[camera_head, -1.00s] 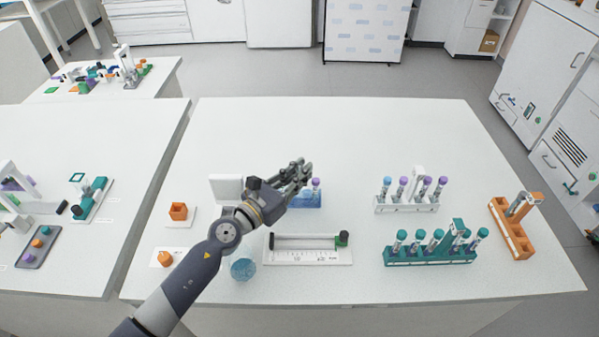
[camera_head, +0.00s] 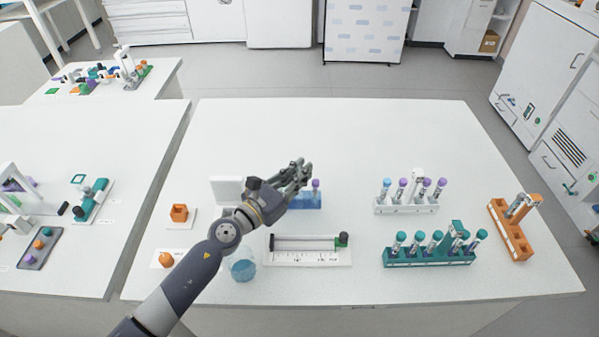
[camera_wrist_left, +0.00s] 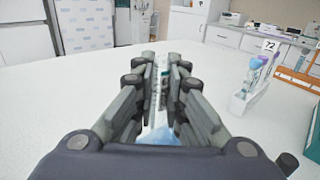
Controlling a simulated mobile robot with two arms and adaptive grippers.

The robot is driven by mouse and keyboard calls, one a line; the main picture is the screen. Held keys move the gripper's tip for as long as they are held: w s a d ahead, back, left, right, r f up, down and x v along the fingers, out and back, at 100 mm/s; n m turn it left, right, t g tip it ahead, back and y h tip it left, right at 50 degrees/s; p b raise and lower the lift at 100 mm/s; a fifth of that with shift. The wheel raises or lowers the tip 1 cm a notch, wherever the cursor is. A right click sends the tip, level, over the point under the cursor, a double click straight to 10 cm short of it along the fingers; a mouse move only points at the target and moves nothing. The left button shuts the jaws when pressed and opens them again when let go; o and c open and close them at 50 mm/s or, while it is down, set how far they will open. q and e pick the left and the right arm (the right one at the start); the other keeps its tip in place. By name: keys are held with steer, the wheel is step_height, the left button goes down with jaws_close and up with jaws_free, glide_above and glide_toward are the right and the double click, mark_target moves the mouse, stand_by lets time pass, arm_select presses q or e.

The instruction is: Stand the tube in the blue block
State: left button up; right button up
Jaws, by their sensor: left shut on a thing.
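My left gripper (camera_head: 300,173) is over the blue block (camera_head: 308,201), near the middle of the table. In the left wrist view the gripper (camera_wrist_left: 160,82) is shut on a clear tube (camera_wrist_left: 161,90), seen between the fingers. In the head view the fingers hide most of that tube, and I cannot tell whether its lower end is in the block. A purple cap (camera_head: 316,184) shows above the block's right part, just right of the fingers. The block also shows pale blue below the fingers in the wrist view (camera_wrist_left: 160,137). My right gripper is not in view.
A white rack (camera_head: 406,208), a teal rack (camera_head: 430,258) and an orange holder (camera_head: 515,240) stand to the right. The table behind the block is clear.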

arm_select(q)
steer(key=shift+r, duration=0.1)
steer(key=o, duration=0.8)
steer(key=shift+s, duration=0.1)
steer(key=v, duration=1.1)
steer(key=shift+s+a, duration=0.3)
stand_by(0.4)
